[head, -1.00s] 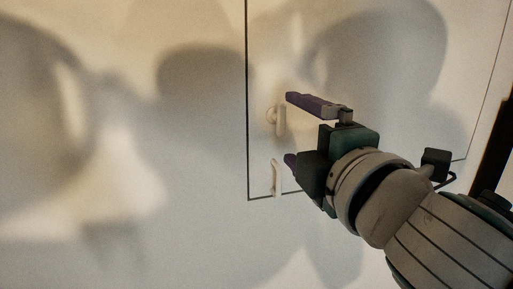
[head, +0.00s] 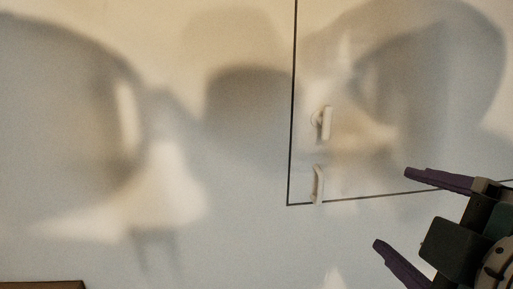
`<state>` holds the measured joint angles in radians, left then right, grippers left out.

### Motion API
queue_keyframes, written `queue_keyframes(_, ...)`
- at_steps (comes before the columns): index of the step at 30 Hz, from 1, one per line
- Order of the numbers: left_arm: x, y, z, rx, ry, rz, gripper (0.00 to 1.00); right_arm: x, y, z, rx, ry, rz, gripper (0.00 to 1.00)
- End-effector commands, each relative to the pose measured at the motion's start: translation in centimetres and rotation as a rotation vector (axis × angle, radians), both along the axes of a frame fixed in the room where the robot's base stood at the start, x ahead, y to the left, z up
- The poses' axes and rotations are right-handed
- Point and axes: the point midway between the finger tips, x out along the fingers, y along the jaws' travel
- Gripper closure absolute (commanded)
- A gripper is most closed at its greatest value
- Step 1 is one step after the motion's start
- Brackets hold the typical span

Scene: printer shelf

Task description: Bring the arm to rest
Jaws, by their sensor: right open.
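My right gripper (head: 392,210) is at the lower right of the head view. Its two purple fingers are spread apart, with nothing between them. It is to the right of and below two small pale handles, clear of them in the picture. The upper handle (head: 325,123) and the lower handle (head: 318,185) are on a pale panel (head: 400,100) outlined by dark seams. The rest of my right arm is mostly outside the picture. My left gripper is not in view.
A pale wall (head: 230,220) fills most of the view, with large soft shadows on it. A brown edge (head: 40,285) of something shows at the bottom left. The panel looks closed, flush with the wall.

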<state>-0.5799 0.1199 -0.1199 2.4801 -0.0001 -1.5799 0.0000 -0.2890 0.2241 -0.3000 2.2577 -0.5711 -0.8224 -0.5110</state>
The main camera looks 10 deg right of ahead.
Motion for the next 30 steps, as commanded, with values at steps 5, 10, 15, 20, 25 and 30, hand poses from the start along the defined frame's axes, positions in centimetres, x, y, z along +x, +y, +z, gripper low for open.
queue_keyframes(5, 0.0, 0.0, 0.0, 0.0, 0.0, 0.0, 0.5, -9.2, -1.4, -8.6, 0.517, 0.451, -0.347, 0.03)
queue_keyframes(10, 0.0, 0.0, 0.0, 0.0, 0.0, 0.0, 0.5, -19.4, 0.6, -12.3, 0.829, 0.84, -0.652, 0.03)
queue_keyframes(15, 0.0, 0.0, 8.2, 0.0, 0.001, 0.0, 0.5, -18.8, 0.5, -4.0, 0.819, 0.822, -0.639, 0.03)
queue_keyframes(20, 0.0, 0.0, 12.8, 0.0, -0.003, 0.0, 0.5, -18.7, 0.5, 0.5, 0.817, 0.821, -0.638, 0.03)
queue_keyframes(25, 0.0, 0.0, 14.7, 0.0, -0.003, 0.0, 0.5, -18.7, 0.5, 2.4, 0.816, 0.821, -0.636, 0.03)
queue_keyframes(30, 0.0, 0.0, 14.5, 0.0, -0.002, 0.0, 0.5, -18.7, 0.5, 2.2, 0.816, 0.82, -0.636, 0.03)
